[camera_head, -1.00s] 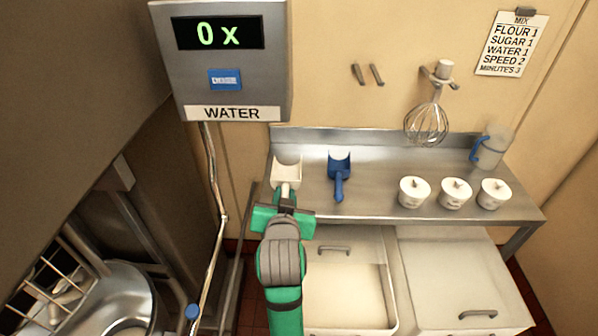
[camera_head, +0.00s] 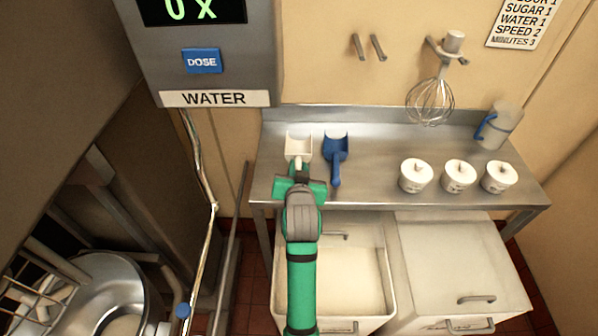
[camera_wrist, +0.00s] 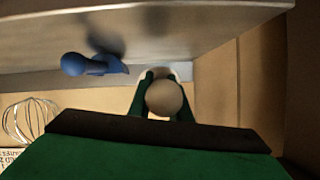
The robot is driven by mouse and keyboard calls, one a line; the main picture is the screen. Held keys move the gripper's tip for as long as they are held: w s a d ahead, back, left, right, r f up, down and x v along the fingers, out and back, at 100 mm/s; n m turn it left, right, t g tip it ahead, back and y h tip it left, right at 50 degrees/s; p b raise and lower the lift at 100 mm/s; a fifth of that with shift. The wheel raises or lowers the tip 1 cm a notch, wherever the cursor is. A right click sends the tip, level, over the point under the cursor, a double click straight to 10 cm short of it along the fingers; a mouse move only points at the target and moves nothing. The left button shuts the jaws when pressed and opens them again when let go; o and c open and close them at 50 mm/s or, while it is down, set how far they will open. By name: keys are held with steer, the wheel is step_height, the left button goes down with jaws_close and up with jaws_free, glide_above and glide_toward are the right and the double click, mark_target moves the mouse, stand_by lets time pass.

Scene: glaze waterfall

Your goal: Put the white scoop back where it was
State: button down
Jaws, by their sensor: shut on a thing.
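The white scoop (camera_head: 299,147) is at the left end of the steel table in the head view, its open end toward the wall and its handle toward me. My gripper (camera_head: 299,176) is shut on its handle. In the wrist view the round handle end (camera_wrist: 164,98) sits between my green fingers (camera_wrist: 160,92), and the rest of the scoop is mostly hidden behind it. The head view does not clearly show whether the scoop touches the table top.
A blue scoop (camera_head: 336,152) lies close to the right of the white one. The steel table (camera_head: 385,160) also holds several lidded white pots (camera_head: 416,176) and a jug (camera_head: 499,127). An open bin (camera_head: 340,285) stands below. A water dispenser (camera_head: 205,50) hangs at left.

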steer(key=shift+w+f, duration=0.15)
steer(key=shift+f, duration=0.25)
steer(key=shift+w+a+f, duration=0.1)
steer(key=shift+f, duration=0.55)
steer(key=shift+w+a+f, duration=0.1)
steer(key=shift+f, duration=0.5)
steer(key=shift+d+f, duration=0.15)
steer(key=shift+f, duration=0.2)
steer(key=shift+f, duration=0.15)
steer(key=c, duration=1.6)
jaws_free()
steer(key=shift+c, duration=0.2)
